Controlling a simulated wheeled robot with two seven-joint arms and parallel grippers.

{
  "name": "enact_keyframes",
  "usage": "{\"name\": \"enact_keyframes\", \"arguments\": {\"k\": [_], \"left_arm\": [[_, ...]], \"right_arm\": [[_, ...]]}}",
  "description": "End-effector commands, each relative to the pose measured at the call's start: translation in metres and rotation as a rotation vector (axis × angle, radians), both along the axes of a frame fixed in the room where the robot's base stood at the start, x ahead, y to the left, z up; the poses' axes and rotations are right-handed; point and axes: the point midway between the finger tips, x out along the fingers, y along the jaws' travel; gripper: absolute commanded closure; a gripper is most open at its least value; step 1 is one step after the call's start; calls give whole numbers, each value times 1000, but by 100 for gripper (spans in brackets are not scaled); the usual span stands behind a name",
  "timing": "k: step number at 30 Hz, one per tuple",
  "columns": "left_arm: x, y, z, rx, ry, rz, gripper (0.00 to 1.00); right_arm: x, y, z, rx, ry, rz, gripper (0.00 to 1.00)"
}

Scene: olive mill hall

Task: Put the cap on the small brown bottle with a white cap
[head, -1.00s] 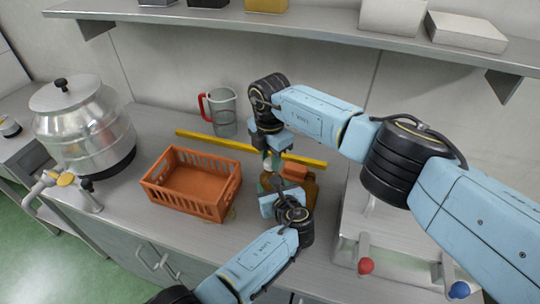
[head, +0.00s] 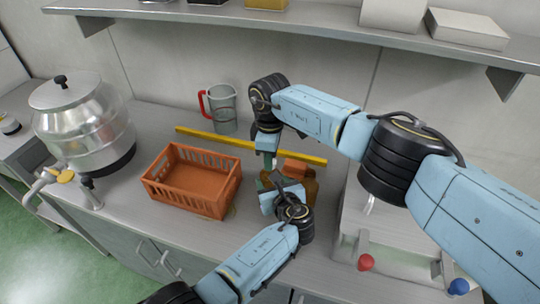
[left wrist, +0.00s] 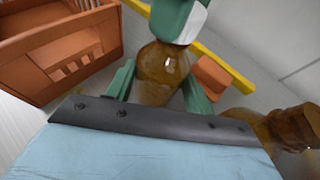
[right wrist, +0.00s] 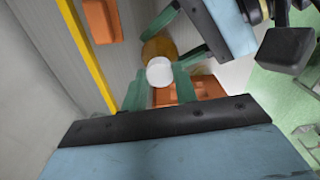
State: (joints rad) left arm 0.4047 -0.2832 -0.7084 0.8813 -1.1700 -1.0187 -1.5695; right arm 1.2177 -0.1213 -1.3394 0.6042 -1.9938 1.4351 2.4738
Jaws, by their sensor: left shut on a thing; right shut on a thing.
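The small brown bottle (left wrist: 162,72) stands between the green fingers of my left gripper (left wrist: 158,90), which is shut on it. The white cap (right wrist: 160,72) is between the fingertips of my right gripper (right wrist: 159,84), which is shut on it. The cap also shows in the left wrist view (left wrist: 197,24), at the top of the bottle. The right fingers hide the bottle's neck, so I cannot tell whether the cap touches or sits on it. In the head view, my right gripper (head: 269,158) is directly above my left gripper (head: 272,186).
Another brown bottle (left wrist: 288,126) stands close to my left gripper. An orange block (left wrist: 212,76) lies behind the held bottle. An orange crate (head: 168,193) stands left, with a yellow strip (head: 225,141) and a jug (head: 223,110) behind. A steel shelf (head: 330,28) hangs above.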

Motion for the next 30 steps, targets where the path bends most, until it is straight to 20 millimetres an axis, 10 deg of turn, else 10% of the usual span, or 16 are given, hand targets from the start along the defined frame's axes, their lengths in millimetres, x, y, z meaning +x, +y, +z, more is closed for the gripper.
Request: {"name": "enact_keyframes", "arguments": {"k": [9,21,22,30], "left_arm": [[0,0,0,0,1,1,100],[0,1,-1,0,1,1,100],[0,1,-1,0,1,1,100],[0,1,-1,0,1,1,100]], "right_arm": [[0,1,0,1,2,-495,92],[0,0,0,0,0,-562,92],[0,0,0,0,0,-561,69],[0,0,0,0,0,-560,50]]}}
